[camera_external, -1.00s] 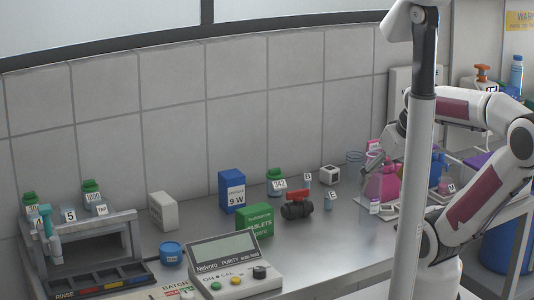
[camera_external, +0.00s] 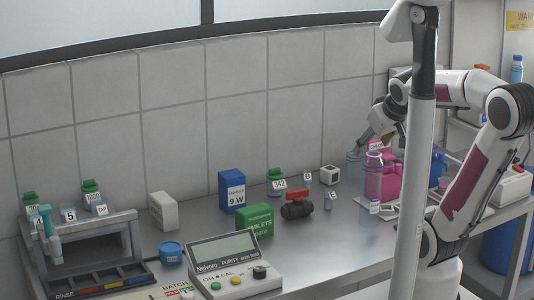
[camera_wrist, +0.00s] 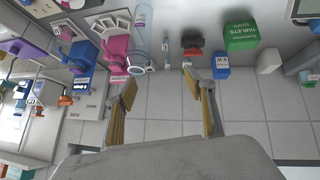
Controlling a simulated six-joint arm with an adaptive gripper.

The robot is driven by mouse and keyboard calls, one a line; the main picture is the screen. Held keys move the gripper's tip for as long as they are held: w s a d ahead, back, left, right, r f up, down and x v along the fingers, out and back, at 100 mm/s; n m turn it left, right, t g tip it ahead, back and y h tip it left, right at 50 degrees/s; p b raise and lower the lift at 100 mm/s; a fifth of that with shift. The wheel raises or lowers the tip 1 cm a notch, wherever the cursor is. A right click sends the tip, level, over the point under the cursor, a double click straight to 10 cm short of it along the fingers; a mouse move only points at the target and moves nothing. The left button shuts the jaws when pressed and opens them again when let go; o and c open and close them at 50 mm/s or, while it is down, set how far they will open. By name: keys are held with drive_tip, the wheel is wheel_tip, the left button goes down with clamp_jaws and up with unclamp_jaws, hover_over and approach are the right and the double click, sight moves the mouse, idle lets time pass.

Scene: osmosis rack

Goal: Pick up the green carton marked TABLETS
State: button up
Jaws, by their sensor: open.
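The green carton marked TABLETS (camera_external: 255,221) stands on the metal bench, left of the red-handled valve and in front of the blue 9 W box. In the wrist view the carton (camera_wrist: 241,36) appears upside down at the upper right, unobstructed. My gripper (camera_external: 377,142) is raised above the bench at the right, near the pink vessels, well away from the carton. In the wrist view its two yellow-padded fingers (camera_wrist: 160,83) are spread apart with nothing between them.
The valve (camera_external: 297,205) and blue 9 W box (camera_external: 232,191) are close to the carton. The purity meter (camera_external: 236,265) sits in front of it. Pink vessels (camera_external: 381,180) stand at the right. A pale vertical post partly blocks the outside view. Open bench lies right of the meter.

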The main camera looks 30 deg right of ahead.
drive_tip(key=w+d+r+n+t, duration=0.2)
drive_tip(key=w+r, duration=0.2)
drive_tip(key=w, duration=0.6)
drive_tip(key=w+a+n+t+y, duration=0.2)
drive_tip(key=w+a+n+y, duration=0.15)
drive_tip(key=w, duration=0.65)
drive_tip(key=w+a+n+t+y, duration=0.2)
drive_tip(key=w+a+n, duration=0.25)
drive_tip(key=w, duration=0.65)
drive_tip(key=n+g+y, duration=0.7)
drive_tip(key=g+y, duration=0.2)
drive_tip(key=g, duration=0.1)
hover_over(259, 207)
drive_tip(key=w+d, duration=0.4)
drive_tip(key=w, duration=0.3)
wheel_tip(259, 207, down, 18)
drive_tip(key=r, duration=0.1)
drive_tip(key=s+f+g, duration=0.1)
drive_tip(key=s+f, duration=0.1)
drive_tip(key=s+f+n+g, duration=0.1)
drive_tip(key=s+f+g, duration=0.1)
drive_tip(key=s+f+g+y, duration=0.1)
drive_tip(key=s+f+g, duration=0.1)
drive_tip(key=shift+s+d+f+n, duration=0.25)
drive_tip(key=shift+s+d+n, duration=0.05)
drive_tip(key=shift+s+d, duration=0.1)
